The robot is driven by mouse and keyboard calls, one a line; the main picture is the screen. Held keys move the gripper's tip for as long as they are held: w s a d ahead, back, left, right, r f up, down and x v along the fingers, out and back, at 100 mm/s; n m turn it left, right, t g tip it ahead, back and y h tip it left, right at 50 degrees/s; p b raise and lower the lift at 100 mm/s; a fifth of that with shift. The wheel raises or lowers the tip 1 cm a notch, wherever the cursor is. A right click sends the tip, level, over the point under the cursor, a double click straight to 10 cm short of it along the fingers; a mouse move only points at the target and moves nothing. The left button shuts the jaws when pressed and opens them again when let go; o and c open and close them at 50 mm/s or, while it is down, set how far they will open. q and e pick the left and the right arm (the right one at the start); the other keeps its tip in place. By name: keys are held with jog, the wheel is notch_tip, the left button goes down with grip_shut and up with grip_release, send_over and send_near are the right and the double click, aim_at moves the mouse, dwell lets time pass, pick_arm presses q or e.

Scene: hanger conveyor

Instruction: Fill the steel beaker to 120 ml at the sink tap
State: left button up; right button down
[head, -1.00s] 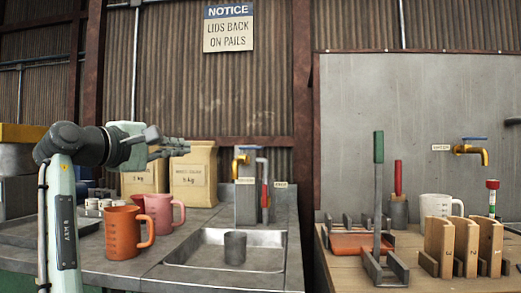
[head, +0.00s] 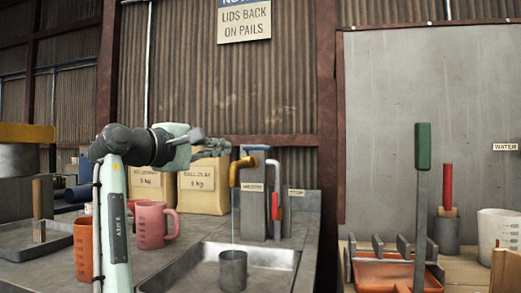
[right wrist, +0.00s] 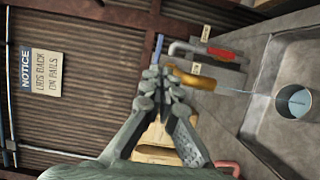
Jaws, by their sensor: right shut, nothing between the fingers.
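The steel beaker (head: 233,270) stands upright in the sink basin (head: 190,270), under the yellow tap (head: 236,172). A thin stream of water (head: 232,222) falls from the tap into it. The right wrist view shows the beaker (right wrist: 284,108) from above with bluish water inside; I cannot read its level. The tap has a blue handle (head: 257,147). My right gripper (head: 226,147) is shut and empty, left of the tap handle in the head view. Its closed fingers (right wrist: 160,82) show beside the tap (right wrist: 192,78) in the wrist view. My left gripper is out of view.
A grey pipe with a red handle (head: 275,207) stands right of the tap. A pink jug (head: 152,225) and an orange jug (head: 83,248) stand left of the sink. Paper sacks (head: 203,188) stand behind.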

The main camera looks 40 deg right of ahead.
send_near(263, 148)
jog(key=x, duration=0.5)
jog(key=shift+w+d+p, duration=0.15)
jog(key=shift+p, duration=0.25)
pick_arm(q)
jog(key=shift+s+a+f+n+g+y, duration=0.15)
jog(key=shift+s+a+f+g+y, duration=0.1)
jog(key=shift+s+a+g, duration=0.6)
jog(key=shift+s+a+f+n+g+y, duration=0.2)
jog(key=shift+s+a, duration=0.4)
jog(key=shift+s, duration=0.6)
pick_arm(e)
jog(key=shift+w+d, duration=0.25)
jog(key=shift+d, duration=0.45)
